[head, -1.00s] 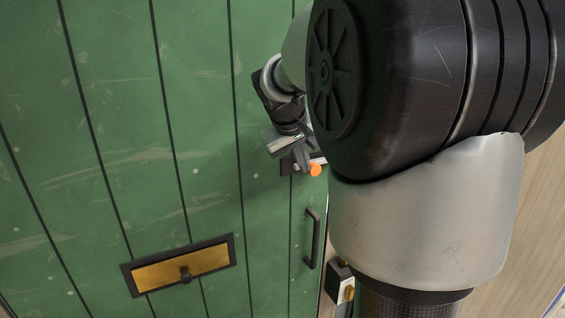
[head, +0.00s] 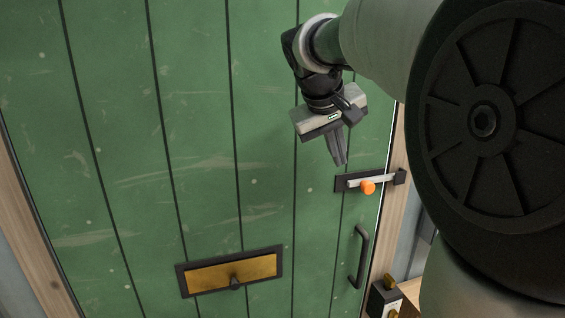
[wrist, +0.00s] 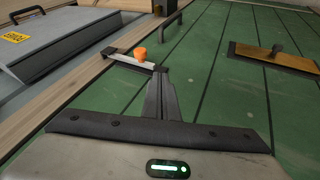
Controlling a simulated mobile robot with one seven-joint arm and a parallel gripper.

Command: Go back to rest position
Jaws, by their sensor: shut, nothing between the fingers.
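My gripper (head: 341,162) is shut and empty in front of the green door (head: 110,180), in the upper right part of the head view. Its fingers point down, just above and left of the bolt latch (head: 352,182) with its orange knob (head: 368,187). In the wrist view my gripper (wrist: 158,75) shows with its fingers together, and the bolt latch (wrist: 128,62) and orange knob (wrist: 140,54) lie beyond the tips. No contact with the latch is visible.
A black door handle (head: 361,256) is below the latch. A brass letter plate (head: 232,272) is low on the door. A small box with a brass knob (head: 384,299) is at the lower right. Wooden frame posts (head: 38,245) flank the door. A grey case with a yellow label (wrist: 16,38) shows in the wrist view.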

